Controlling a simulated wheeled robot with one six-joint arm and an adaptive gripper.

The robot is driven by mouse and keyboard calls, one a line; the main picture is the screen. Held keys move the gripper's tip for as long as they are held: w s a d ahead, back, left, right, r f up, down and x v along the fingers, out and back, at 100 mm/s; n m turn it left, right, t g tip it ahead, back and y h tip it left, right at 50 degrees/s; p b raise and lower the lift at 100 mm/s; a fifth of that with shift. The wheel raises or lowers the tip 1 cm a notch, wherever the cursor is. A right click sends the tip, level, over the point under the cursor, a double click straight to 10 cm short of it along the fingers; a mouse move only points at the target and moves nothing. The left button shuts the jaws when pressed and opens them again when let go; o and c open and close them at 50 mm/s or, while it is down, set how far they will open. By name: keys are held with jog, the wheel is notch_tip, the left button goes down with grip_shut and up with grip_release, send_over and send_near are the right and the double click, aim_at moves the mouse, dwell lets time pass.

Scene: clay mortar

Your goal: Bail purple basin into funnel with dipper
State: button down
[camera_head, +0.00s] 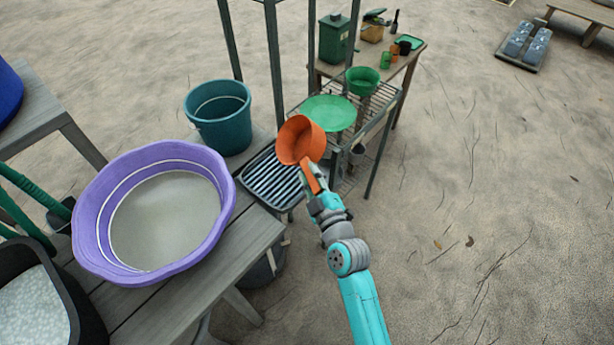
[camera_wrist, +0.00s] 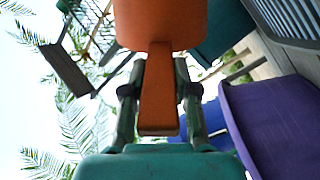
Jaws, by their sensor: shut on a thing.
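The purple basin (camera_head: 222,225) stands on a grey wooden bench at the left and holds a greyish, cloudy content. It also shows at the right of the wrist view (camera_wrist: 275,125). My gripper (camera_head: 318,198) is shut on the handle of the orange dipper (camera_head: 301,140). In the wrist view my gripper (camera_wrist: 158,112) has a finger on each side of the dipper's handle (camera_wrist: 158,90). The dipper is in the air, right of the basin, tilted in the head view; its content cannot be told. A wide green funnel (camera_head: 328,113) sits on a metal rack just beyond the dipper.
A teal bucket (camera_head: 222,120) and a dark ribbed tray (camera_head: 270,180) lie between basin and rack. A smaller green funnel-like bowl (camera_head: 363,80) is farther back on the rack. Upright metal posts (camera_head: 273,65) stand beside it. A black tub (camera_head: 75,295) is at the lower left. Sandy ground at right is open.

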jog(key=m, duration=0.2)
jog(key=r+m, duration=0.1)
jog(key=m, duration=0.2)
jog(key=shift+h, duration=0.3)
dwell(1.3)
jog(key=shift+w+d+r+m, duration=0.25)
jog(key=shift+d+r+m, duration=0.4)
jog(key=shift+m, duration=0.6)
jog(key=shift+w+d+r+m, duration=0.25)
jog(key=shift+d+r+m, duration=0.4)
jog(key=shift+m, duration=0.6)
jog(key=shift+s, duration=0.1)
